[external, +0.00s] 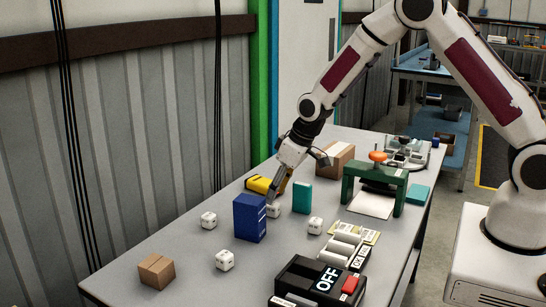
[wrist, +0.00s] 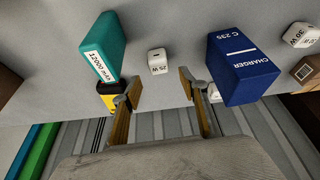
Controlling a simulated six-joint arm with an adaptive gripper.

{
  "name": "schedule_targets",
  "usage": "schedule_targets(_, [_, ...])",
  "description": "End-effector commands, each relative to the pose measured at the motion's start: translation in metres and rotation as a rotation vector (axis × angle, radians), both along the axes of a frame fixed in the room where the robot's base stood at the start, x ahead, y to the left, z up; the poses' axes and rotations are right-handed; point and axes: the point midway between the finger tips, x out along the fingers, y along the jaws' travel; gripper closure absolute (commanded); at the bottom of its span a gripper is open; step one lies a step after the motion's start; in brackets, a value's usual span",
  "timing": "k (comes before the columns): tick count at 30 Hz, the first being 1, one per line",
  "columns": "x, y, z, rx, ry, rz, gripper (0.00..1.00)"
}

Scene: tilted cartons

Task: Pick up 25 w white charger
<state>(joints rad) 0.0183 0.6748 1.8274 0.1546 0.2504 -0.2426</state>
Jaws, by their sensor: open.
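The white charger (wrist: 157,62) is a small white cube with "25 W" on its side. In the wrist view it stands on the table just beyond my fingertips, roughly between them. In the external view the charger (external: 273,211) is between the blue box and the teal box, partly hidden by the blue box. My gripper (wrist: 160,80) is open and empty, its two fingers apart on either side of the line to the charger. In the external view my gripper (external: 274,196) points down close to the charger; contact cannot be told.
A blue "CHARGER" box (wrist: 243,68) and a teal "12000 mAh" box (wrist: 105,48) flank the charger closely. A yellow item (external: 260,184) lies behind. Other white cubes (external: 225,260) (external: 209,220) (external: 315,225) and a green arch (external: 376,172) stand around.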

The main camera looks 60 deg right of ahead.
Motion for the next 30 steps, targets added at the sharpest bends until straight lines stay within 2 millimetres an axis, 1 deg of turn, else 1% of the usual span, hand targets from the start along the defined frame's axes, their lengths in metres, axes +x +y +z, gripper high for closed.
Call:
schedule_targets(6, [0.000,0.000,0.000,0.000,0.001,0.000,0.57])
schedule_targets(10, [0.000,0.000,-0.005,0.001,0.002,0.000,0.57])
schedule_targets(17, [-0.001,0.000,-0.026,0.000,0.004,-0.001,0.57])
schedule_targets(22, [0.006,0.001,-0.040,0.001,0.003,0.000,0.57])
schedule_targets(27, [0.010,0.001,-0.049,0.000,0.001,0.000,0.57])
schedule_targets(30, [0.011,0.001,-0.051,0.000,0.001,0.000,0.57])
